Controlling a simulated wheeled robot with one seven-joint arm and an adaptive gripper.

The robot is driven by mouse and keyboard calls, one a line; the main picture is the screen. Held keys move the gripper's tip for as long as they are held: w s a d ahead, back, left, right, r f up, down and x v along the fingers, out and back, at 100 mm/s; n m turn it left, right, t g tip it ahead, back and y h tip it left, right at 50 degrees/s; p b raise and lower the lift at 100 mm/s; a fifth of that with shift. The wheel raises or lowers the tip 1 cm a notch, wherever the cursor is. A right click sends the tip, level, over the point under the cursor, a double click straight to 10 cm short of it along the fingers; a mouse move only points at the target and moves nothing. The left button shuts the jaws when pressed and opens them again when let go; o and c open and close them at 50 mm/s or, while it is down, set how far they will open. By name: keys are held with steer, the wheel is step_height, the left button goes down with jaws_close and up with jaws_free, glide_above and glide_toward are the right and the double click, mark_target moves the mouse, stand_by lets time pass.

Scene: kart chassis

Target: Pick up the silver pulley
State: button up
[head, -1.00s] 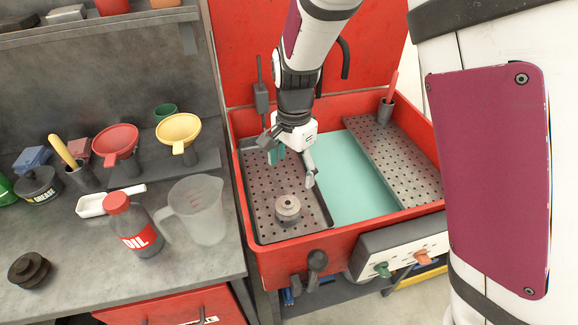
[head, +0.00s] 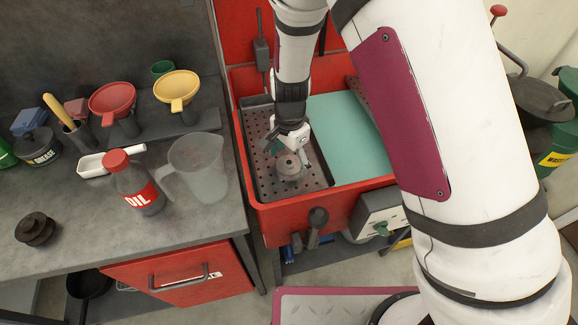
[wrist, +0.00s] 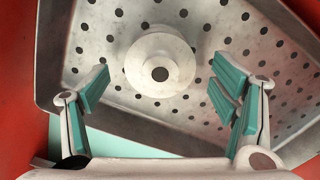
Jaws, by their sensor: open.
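The silver pulley (head: 289,170) lies on the perforated metal tray (head: 262,180) at the left side of the red wash basin. In the wrist view the pulley (wrist: 160,65) shows its round face and dark centre hole. My gripper (head: 288,152) is just above the pulley in the head view and partly covers it. In the wrist view my gripper (wrist: 162,92) is open, with a teal-padded finger on each side. The pulley sits between and beyond the fingertips, with a gap on both sides. I see no contact.
The red basin wall (head: 325,200) surrounds the tray. A clear jug (head: 198,168) and an oil bottle (head: 133,183) stand on the grey bench to the left. A black pulley (head: 35,229) lies near the bench's front. The teal basin floor (head: 345,135) is clear.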

step_height(320, 180, down, 2)
steer(key=shift+f, duration=0.1)
steer(key=c, duration=1.6)
